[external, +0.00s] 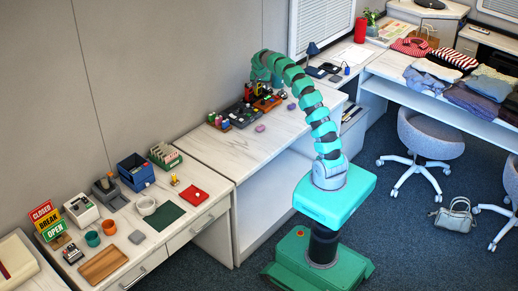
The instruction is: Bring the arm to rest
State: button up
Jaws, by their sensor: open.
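My gripper (267,82) is at the far end of my green arm (317,110), which rises from my base and arches over the white worktop (285,128) by the wall. It points down close above a group of small items. Its jaws are open, but the fingertips are small and partly lost among the items behind them. I cannot make out whether they touch anything.
Dark trays of small items (240,115) stand under the arm's end, with a purple object (260,128) in front. A lower desk (155,235) at left holds boxes, cups and signs. Folded clothes (467,95) and a grey chair (430,135) are at right. Floor there is partly open.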

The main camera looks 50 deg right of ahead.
jog(key=s+a+r+n+t, duration=0.1)
jog(key=a+r+n+t, duration=0.1)
jog(key=a+r, duration=0.5)
jog(key=s+a+r+n+t, duration=0.1)
jog(key=a+r+n+t, duration=0.15)
jog(key=r, duration=0.85)
jog(key=s+a+r+n+t, duration=0.1)
jog(key=a+r+t, duration=0.1)
jog(key=a+r, duration=0.5)
jog(key=s+a+r+n+t+y, duration=0.2)
jog(key=s+a+r, duration=0.4)
jog(key=s+r, duration=0.3)
jog(key=s+a+r+n+t+y, duration=0.2)
jog(key=s+a+r+n+t, duration=0.2)
jog(key=s+r, duration=0.5)
notch_tip(320, 180, up, 6)
jog(key=shift+s+a+f, duration=0.1)
jog(key=shift+s+a, duration=0.3)
jog(key=shift+a, duration=0.8)
jog(key=shift+n+t, duration=0.25)
notch_tip(320, 180, down, 20)
jog(key=b, duration=2)
jog(key=shift+f, duration=0.1)
